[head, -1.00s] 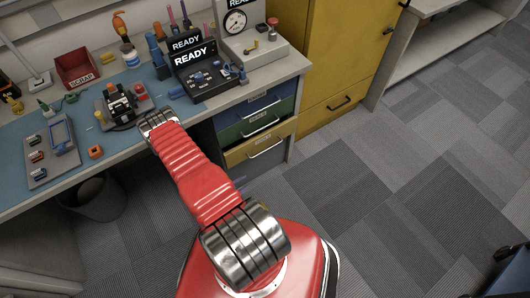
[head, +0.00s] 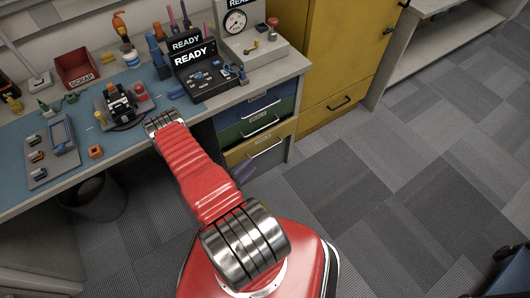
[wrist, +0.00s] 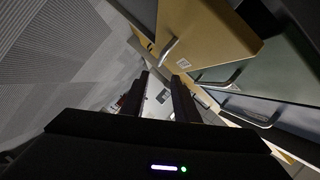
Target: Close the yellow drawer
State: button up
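The yellow drawer (head: 252,149) is the lowest of the three coloured drawers under the right end of the bench. Its front stands slightly proud of the green drawer (head: 250,124), with a silver handle. In the wrist view, a yellow panel (wrist: 207,32) fills the upper middle, close beyond the fingers, and a silver handle (wrist: 169,51) shows near it. My gripper (wrist: 162,90) shows two dark fingers with a clear gap between them and nothing held. It looks apart from the handle. In the head view my red arm hides most of the gripper.
A blue drawer (head: 268,104) sits above the green one. A yellow cabinet (head: 330,60) stands to the right. The bench top (head: 75,130) holds tools, a red scrap bin and READY panels. A waste bin (head: 98,196) stands below. Open carpet (head: 390,190) lies to the right.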

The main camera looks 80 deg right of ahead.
aim_at(265, 151)
jog(key=x, duration=1.3)
jog(key=shift+c, duration=0.7)
jog(key=shift+a, duration=0.1)
grip_shut()
